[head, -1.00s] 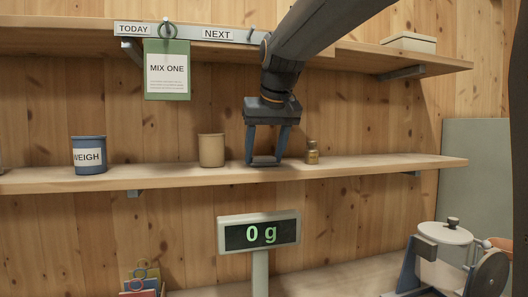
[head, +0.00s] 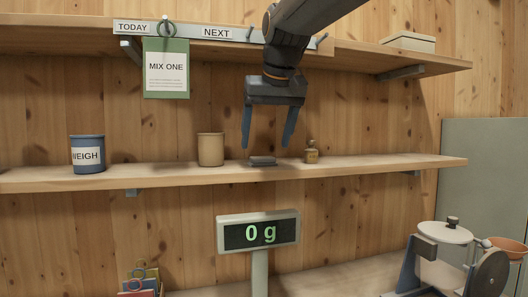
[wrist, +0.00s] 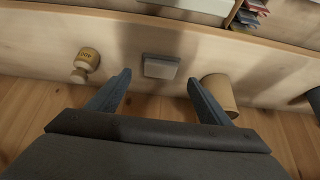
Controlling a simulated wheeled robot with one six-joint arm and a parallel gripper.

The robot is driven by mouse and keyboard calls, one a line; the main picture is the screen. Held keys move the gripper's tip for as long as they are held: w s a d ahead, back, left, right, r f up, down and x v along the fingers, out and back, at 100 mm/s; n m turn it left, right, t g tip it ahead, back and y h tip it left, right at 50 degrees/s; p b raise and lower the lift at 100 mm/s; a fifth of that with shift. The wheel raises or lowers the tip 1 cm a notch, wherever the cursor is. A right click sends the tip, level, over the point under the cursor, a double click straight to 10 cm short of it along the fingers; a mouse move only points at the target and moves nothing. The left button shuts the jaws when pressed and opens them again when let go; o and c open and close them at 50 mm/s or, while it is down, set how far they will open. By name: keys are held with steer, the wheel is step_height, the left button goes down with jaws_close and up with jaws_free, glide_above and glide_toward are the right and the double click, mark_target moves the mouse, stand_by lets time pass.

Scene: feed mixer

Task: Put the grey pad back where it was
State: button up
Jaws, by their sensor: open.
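The grey pad (head: 262,160) lies flat on the middle shelf (head: 375,164), between the tan cup (head: 210,149) and the small brass weight (head: 311,152). My gripper (head: 268,145) is open above the pad, its fingers spread to either side and apart from it. In the wrist view the pad (wrist: 160,66) shows ahead between the two open fingertips (wrist: 157,78), on the shelf and touched by neither. The brass weight (wrist: 86,60) is beyond the left finger and the tan cup (wrist: 220,94) is close to the right finger.
A blue WEIGH cup (head: 88,154) stands at the left of the same shelf. Below is a scale display (head: 258,232) reading 0 g. The upper shelf (head: 70,36) with a hanging green MIX ONE card (head: 166,68) is behind and above. A mixer (head: 445,262) stands at lower right.

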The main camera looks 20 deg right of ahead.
steer(key=v, duration=0.7)
steer(key=shift+r, duration=0.15)
steer(key=shift+s, duration=0.1)
